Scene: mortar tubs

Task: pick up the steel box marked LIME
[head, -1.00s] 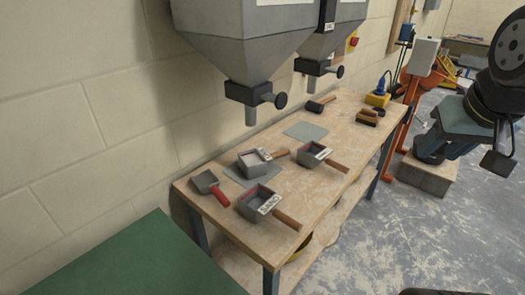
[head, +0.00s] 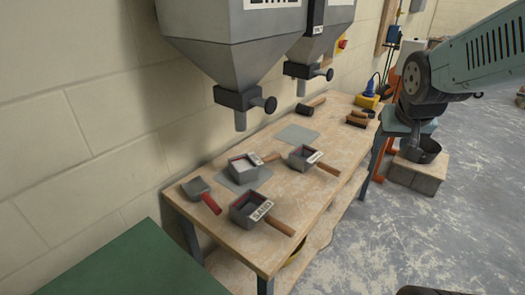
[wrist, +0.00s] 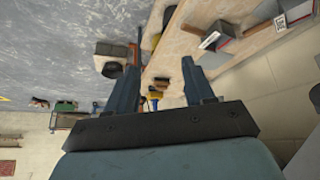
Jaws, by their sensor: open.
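Several small steel boxes with wooden handles are on the bench. One (head: 238,213) carries a label reading SAND. A second box (head: 237,174) with pale contents stands on a grey mat, and a third (head: 297,162) is to its right. Their labels are too small to read, so I cannot tell which is marked LIME. Two labelled boxes show at the upper right of the wrist view, one (wrist: 222,44) nearer the middle. My gripper (wrist: 160,77) is open and empty, its fingers spread, well apart from the boxes. In the head view it hangs past the bench's far right end.
Two grey hoppers (head: 235,50) with outlets hang over the bench (head: 285,225). A red-handled scoop (head: 197,189) lies at the left, a mallet (head: 308,108) and brushes (head: 357,121) farther back. A black tub (head: 428,152) stands on blocks (head: 417,178). A green surface (head: 130,265) is in front.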

